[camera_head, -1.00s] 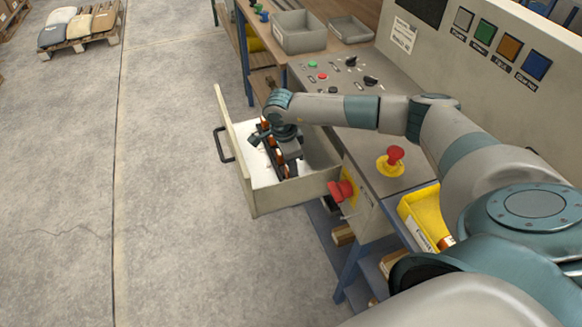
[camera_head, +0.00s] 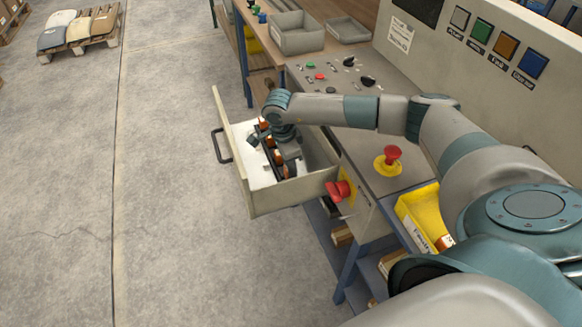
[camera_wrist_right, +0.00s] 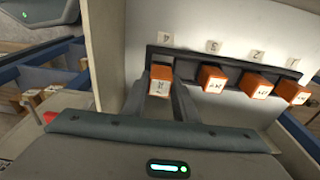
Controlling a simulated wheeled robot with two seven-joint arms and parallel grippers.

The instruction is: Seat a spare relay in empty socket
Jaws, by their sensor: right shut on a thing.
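My right gripper (camera_wrist_right: 160,98) is shut on an orange relay (camera_wrist_right: 161,82) with a marked white face. It holds the relay at the end of the black socket strip (camera_wrist_right: 188,58), below the label 4. I cannot tell whether this relay is fully seated. Three more orange relays (camera_wrist_right: 212,78) (camera_wrist_right: 256,84) (camera_wrist_right: 293,92) stand in the strip to the right, by the labels 3, 2 and 1. In the head view, my right gripper (camera_head: 272,141) reaches down into the open drawer (camera_head: 290,196), partly hiding the strip. My left gripper is not in view.
A yellow bin (camera_head: 424,207) with an orange-brown piece in it stands on the right. Grey bins (camera_head: 298,34) stand at the back. The floor left of the drawer is clear.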

